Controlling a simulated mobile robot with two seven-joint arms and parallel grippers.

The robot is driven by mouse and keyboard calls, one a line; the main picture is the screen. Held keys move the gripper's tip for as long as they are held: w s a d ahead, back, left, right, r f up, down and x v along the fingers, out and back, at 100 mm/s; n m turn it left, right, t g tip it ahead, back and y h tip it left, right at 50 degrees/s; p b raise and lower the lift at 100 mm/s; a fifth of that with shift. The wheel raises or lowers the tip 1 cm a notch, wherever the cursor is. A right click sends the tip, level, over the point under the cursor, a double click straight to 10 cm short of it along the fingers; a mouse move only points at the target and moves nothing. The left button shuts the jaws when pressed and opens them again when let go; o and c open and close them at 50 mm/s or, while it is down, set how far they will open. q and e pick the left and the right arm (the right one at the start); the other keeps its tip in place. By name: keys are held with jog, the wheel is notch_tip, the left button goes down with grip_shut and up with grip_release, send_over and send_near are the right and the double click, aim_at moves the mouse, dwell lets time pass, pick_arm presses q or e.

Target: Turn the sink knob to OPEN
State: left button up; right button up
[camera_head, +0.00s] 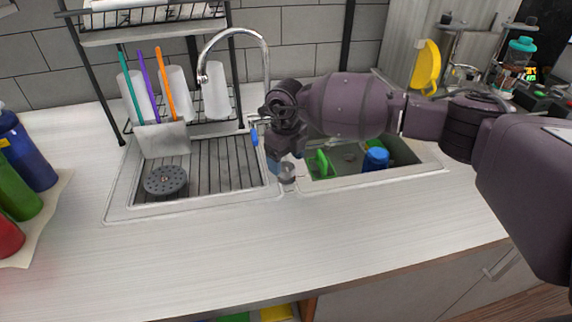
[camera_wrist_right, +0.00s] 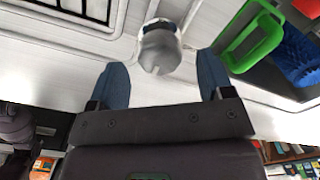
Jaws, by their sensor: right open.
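The sink knob (camera_head: 287,172) is a small grey fitting on the divider between the two basins, below my right gripper (camera_head: 265,150) in the head view. In the right wrist view, the knob (camera_wrist_right: 159,50) is a rounded silver piece just beyond and between the two blue fingertips. My right gripper (camera_wrist_right: 163,68) is open, with a visible gap between each finger and the knob. I see no OPEN marking. The faucet spout (camera_head: 234,33) arches behind the left basin; its base is partly hidden by my right arm. My left gripper is not in view.
The left basin (camera_head: 215,165) has a rack and a round grey drain piece (camera_head: 165,181). The right basin holds a green item (camera_head: 322,164) and a blue item (camera_head: 376,159). Bottles (camera_head: 25,150) stand at far left. The front counter (camera_head: 260,255) is clear.

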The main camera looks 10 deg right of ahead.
aim_at(286, 166)
notch_tip(286, 166, up, 8)
jog(key=shift+r+b, duration=0.25)
jog(key=shift+b, duration=0.05)
dwell(0.3)
